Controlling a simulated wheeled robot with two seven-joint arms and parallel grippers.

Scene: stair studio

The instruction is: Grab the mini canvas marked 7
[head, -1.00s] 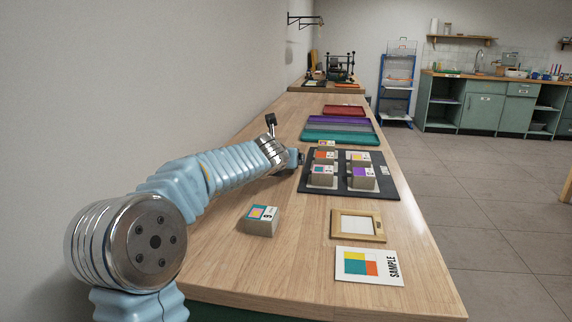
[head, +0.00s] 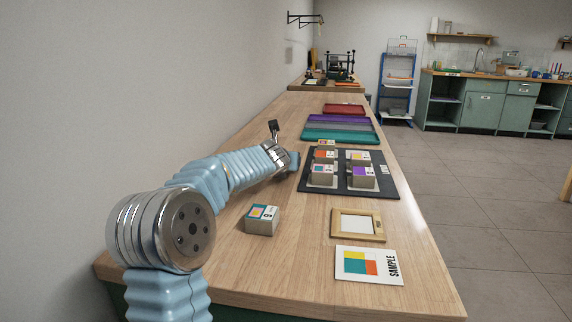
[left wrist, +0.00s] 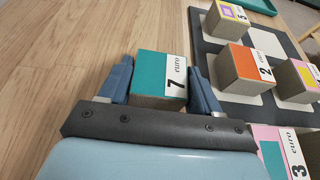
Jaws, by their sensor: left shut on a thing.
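The mini canvas marked 7 (left wrist: 160,75), a small block with a teal top and a white "7 euro" strip, is between the two blue fingers of my left gripper (left wrist: 161,88) in the left wrist view. The gripper is shut on it, one finger against each side. In the head view my left gripper (head: 293,161) is at the left edge of the black mat (head: 341,186), and the canvas is hidden there. My right gripper is not in view.
Canvases marked 2 (left wrist: 250,66), 5 (left wrist: 228,18) and 3 (left wrist: 283,150) stand right of the gripper, on the mat. Another canvas (head: 262,220) stands alone nearer. A wooden frame (head: 358,238), a SAMPLE card (head: 350,279) and coloured trays (head: 340,136) lie on the table.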

